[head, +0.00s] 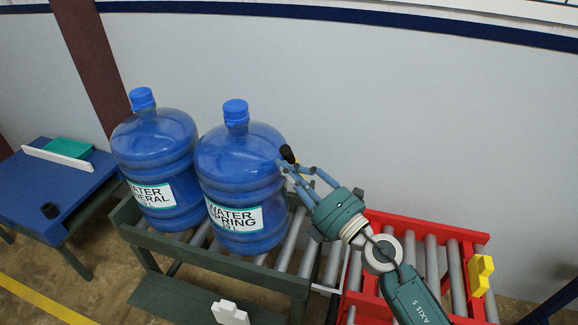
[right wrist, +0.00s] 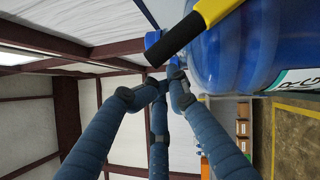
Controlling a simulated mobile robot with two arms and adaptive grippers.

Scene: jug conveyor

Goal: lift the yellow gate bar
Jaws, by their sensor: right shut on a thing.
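The yellow gate bar shows in the right wrist view (right wrist: 217,9), yellow with a black grip at its end, in front of a blue jug. In the head view its black grip (head: 287,153) sticks up beside the right-hand jug, and most of the bar is hidden. My right gripper (head: 291,168) is shut on the bar near the black grip; its fingers also show in the right wrist view (right wrist: 160,86). The right-hand blue jug (head: 238,170) and left-hand blue jug (head: 154,150) stand upright on the green roller conveyor (head: 173,255). My left gripper is not in view.
A red roller conveyor (head: 430,222) lies to the right, with a yellow block (head: 481,275) on its side. A plain wall stands behind.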

